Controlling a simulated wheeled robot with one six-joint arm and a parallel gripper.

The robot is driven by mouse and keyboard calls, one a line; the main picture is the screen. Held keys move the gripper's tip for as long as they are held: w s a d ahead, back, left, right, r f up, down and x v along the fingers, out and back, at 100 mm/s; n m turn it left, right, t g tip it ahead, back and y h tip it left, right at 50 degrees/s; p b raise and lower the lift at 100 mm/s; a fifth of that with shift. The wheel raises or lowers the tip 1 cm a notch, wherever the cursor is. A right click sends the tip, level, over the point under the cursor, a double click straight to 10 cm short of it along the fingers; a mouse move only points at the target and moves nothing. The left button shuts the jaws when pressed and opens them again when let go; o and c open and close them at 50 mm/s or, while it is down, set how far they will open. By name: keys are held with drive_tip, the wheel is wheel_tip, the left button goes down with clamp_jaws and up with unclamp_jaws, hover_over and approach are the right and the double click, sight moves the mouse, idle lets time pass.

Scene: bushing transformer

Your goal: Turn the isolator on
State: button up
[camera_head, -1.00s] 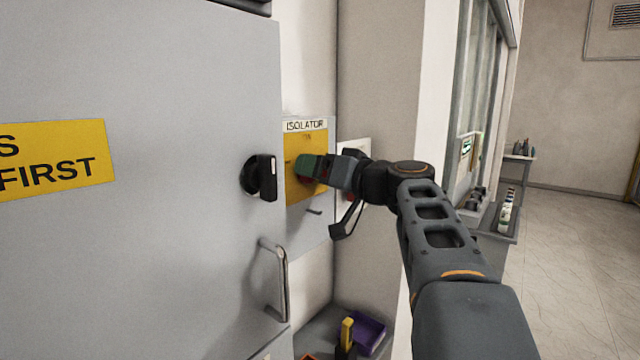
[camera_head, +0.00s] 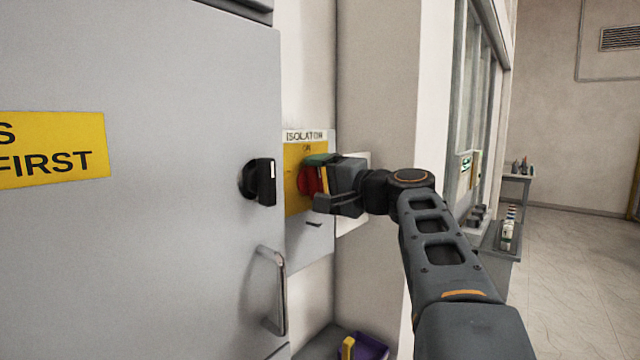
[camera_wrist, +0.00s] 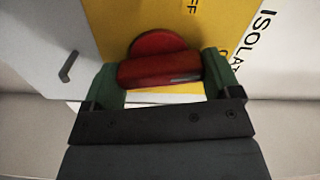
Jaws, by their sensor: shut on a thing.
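The isolator is a yellow plate (camera_head: 293,196) on a grey box, under a white label reading ISOLATOR. Its red rotary handle (camera_head: 307,181) sits on the plate. My gripper (camera_head: 322,182) reaches it from the right and is shut on the handle. In the wrist view the red handle bar (camera_wrist: 160,70) lies across between the two green fingers of my gripper (camera_wrist: 168,66), with the round red base behind it. The letters FF show on the yellow plate there. In the head view ON shows at the plate's top, and my gripper hides part of the handle.
A grey cabinet door (camera_head: 140,260) with a black knob (camera_head: 260,181) and a bar handle (camera_head: 275,290) stands close at the left. A purple bin (camera_head: 368,346) lies below. Open floor (camera_head: 570,280) is at the right.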

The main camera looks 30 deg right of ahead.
drive_tip(key=shift+m, duration=1.2)
drive_tip(key=o, duration=0.8)
drive_tip(key=shift+s, duration=0.1)
drive_tip(key=b+v, duration=0.2)
drive_tip(key=v, duration=1.1)
drive_tip(key=shift+s+d+b, duration=0.1)
drive_tip(key=shift+s+b, duration=0.2)
drive_tip(key=shift+b, duration=0.05)
drive_tip(key=shift+d, duration=0.1)
